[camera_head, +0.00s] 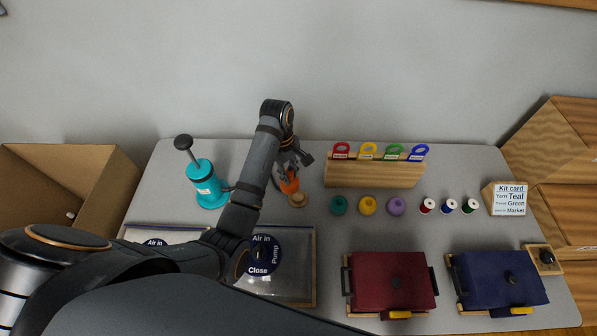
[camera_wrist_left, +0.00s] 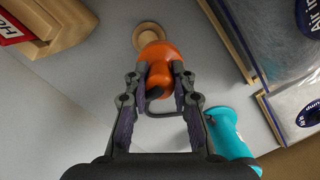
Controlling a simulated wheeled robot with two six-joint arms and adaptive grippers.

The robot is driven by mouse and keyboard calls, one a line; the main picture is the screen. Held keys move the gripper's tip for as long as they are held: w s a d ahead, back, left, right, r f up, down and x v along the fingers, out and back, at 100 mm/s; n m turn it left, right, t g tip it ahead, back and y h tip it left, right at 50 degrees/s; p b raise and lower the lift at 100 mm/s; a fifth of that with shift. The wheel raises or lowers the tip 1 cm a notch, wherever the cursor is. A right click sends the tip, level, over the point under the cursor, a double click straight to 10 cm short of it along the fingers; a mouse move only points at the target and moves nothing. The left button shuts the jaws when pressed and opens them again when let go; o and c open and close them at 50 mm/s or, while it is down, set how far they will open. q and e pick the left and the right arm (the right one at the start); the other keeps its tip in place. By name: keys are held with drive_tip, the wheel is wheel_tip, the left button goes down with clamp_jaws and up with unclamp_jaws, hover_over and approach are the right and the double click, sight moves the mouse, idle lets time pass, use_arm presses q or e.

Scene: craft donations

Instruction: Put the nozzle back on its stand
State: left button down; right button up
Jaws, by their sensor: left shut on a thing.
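The orange nozzle (camera_head: 289,184) is between the fingers of my left gripper (camera_head: 292,170), which is shut on it. The left wrist view shows the nozzle (camera_wrist_left: 158,56) held between both fingertips of my left gripper (camera_wrist_left: 160,76). The stand looks like a small round wooden piece (camera_head: 298,201) on the table; it also shows in the left wrist view (camera_wrist_left: 146,29), just beyond the nozzle's end and partly overlapped by it. I cannot tell whether nozzle and stand touch. My right gripper is not in view.
A teal pump (camera_head: 205,186) stands left of my left gripper. A wooden rack (camera_head: 372,175) with coloured tags is to the right, with yarn balls (camera_head: 367,206) and spools (camera_head: 447,206) before it. A clear bag (camera_head: 297,286), red box (camera_head: 392,280) and blue box (camera_head: 497,278) lie nearer.

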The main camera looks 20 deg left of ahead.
sight(298, 178)
use_arm(q)
drive_tip(key=w+d+m, duration=0.1)
drive_tip(key=m, duration=0.1)
drive_tip(key=d+m, duration=0.1)
drive_tip(key=m, duration=0.1)
drive_tip(key=shift+w+d+f+g, duration=0.15)
drive_tip(key=shift+w+f+g, duration=0.15)
drive_tip(key=shift+w+f, duration=0.1)
drive_tip(key=shift+s+f+b, duration=0.1)
drive_tip(key=shift+f+b, duration=0.2)
drive_tip(key=shift+b, duration=0.1)
wheel_tip(298, 178, down, 6)
drive_tip(key=b, duration=0.7)
drive_tip(key=shift+r, duration=0.25)
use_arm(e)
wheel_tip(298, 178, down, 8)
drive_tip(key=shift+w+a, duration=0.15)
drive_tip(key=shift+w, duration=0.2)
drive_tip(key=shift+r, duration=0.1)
use_arm(q)
drive_tip(key=shift+f, duration=0.15)
drive_tip(key=shift+f, duration=1.1)
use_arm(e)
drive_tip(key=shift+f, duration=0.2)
use_arm(q)
drive_tip(key=shift+f, duration=0.1)
